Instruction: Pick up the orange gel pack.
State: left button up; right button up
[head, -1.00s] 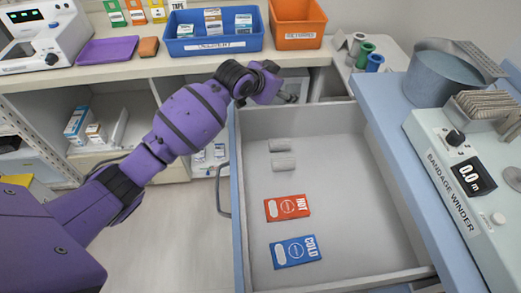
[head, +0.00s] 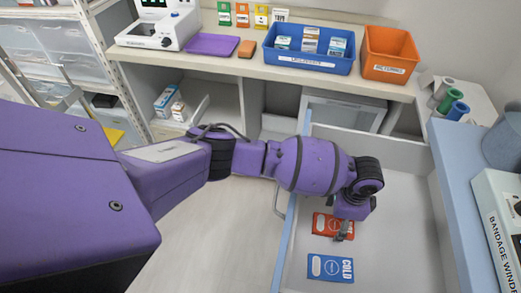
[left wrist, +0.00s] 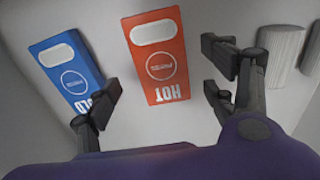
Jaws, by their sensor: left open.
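The orange gel pack (head: 324,226), marked HOT, lies flat in the open drawer, beside the blue COLD pack (head: 328,268). My left gripper (head: 345,233) points down over its right end and hides part of it in the head view. In the left wrist view the orange pack (left wrist: 158,60) shows between the two open fingers of my left gripper (left wrist: 160,95), with nothing held. The blue pack (left wrist: 66,66) is partly behind the left finger there. My right gripper is not in view.
The drawer (head: 405,235) has free floor right of the packs. Pale rolls (left wrist: 284,45) lie close to the right finger in the wrist view. A blue bin (head: 310,62) and an orange bin (head: 388,55) stand on the counter behind. A bandage winder (head: 500,225) is at the right.

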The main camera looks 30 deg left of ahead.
aim_at(335, 224)
pick_arm(q)
notch_tip(335, 224, down, 3)
jog(key=shift+w+a+f, duration=0.1)
jog(key=shift+f, duration=0.1)
jog(key=shift+c, duration=0.3)
jog(key=c, duration=1.3)
